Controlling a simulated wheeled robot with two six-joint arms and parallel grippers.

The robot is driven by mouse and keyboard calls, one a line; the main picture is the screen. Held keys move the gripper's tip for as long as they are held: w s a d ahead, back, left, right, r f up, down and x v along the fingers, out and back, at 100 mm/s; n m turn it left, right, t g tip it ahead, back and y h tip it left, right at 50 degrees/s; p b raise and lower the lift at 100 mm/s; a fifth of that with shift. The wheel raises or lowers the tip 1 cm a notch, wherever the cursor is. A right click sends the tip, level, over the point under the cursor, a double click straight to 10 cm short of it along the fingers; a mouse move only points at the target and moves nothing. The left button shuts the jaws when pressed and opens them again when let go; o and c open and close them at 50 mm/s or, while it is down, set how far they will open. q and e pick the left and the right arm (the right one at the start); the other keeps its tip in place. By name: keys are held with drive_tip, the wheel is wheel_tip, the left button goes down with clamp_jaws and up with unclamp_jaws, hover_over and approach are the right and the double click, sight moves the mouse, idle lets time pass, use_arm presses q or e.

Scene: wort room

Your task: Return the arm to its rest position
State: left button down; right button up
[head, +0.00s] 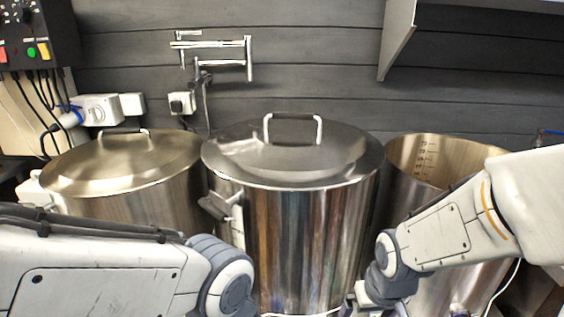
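My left arm (110,265) comes in low from the left, in front of the left pot. Its gripper is below the frame and hidden. My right arm (440,235) comes in from the right and bends down in front of the open right pot. Its wrist end is at the bottom edge, close to the middle pot's lower right side. The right gripper's fingers do not show clearly.
Three steel pots stand in a row: a lidded left pot (125,190), a lidded middle pot (290,240) and an open right pot (408,150) with inside markings. A control box (38,35), wall sockets (97,108) and a shelf (398,38) are behind.

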drive_tip(key=s+a+r+n+g+p, duration=0.2)
drive_tip(key=s+a+r+n+p, duration=0.3)
drive_tip(key=s+a+r, duration=0.5)
drive_tip(key=s+a+n, duration=0.1)
drive_tip(key=s, duration=0.1)
drive_tip(key=shift+s+a+r+n+y, duration=0.15)
drive_tip(key=shift+s+r+n+y, duration=0.15)
drive_tip(key=shift+s+r+y, duration=0.1)
idle(1.3)
